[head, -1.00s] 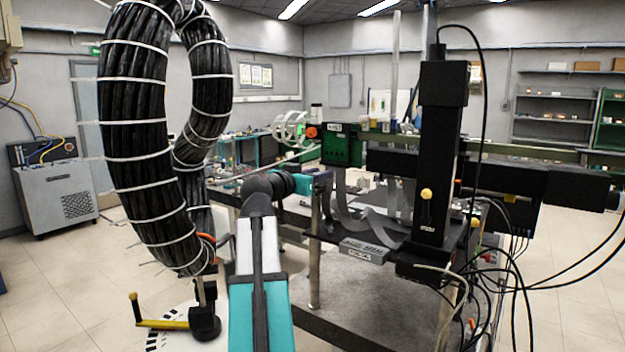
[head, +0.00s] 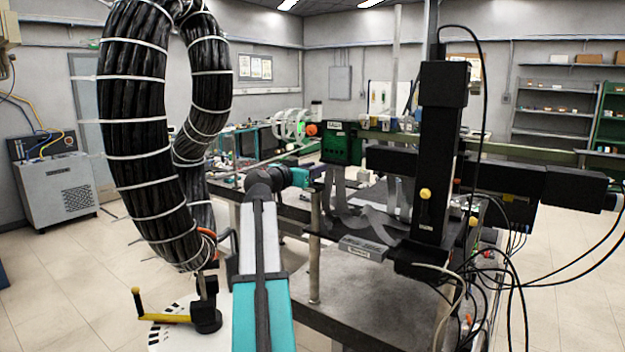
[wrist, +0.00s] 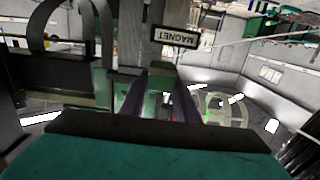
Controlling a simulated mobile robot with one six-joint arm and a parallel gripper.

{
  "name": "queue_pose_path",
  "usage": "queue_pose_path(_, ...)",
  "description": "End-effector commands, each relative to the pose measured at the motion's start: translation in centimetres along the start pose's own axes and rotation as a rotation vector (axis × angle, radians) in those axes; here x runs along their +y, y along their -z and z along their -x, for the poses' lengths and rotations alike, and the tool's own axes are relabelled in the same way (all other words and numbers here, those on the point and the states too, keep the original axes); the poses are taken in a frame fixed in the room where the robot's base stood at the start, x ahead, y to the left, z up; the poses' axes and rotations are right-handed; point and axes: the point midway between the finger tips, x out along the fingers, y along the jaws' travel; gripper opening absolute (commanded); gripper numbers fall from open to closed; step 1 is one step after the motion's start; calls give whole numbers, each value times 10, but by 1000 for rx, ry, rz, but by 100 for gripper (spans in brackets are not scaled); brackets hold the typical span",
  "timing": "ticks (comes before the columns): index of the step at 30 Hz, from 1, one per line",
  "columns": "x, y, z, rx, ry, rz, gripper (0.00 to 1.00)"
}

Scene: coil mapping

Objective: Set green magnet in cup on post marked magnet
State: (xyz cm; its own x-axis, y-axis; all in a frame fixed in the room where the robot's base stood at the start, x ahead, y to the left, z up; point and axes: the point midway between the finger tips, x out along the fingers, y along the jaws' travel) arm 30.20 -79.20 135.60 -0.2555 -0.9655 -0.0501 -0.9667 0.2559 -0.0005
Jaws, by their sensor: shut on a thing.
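My gripper (wrist: 158,105) shows in the wrist view with its two dark fingers close together. They are shut on a greenish thing, seemingly the green magnet (wrist: 152,104), which is dim and mostly hidden between them. A black sign reading MAGNET (wrist: 175,37) appears upside down just beyond the fingertips, beside a grey upright post (wrist: 154,14). I cannot make out the cup. In the head view, my arm's teal end (head: 312,173) reaches toward the green box on the bench rig; the fingers and the magnet cannot be made out there.
A green box (head: 342,146) sits on the rail, with a tall black column (head: 440,150) and loose cables to the right. A thick black cable loop (head: 140,130) hangs close on the left.

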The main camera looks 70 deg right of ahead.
Motion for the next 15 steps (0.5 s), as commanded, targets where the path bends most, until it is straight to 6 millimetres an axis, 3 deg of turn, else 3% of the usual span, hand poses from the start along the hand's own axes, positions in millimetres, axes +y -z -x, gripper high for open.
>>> queue_pose_path(9, -10, 2, -10, 1, 0, 2, 0)
queue_pose_path(15, -9, -13, -9, -1, 0, 2, 0)
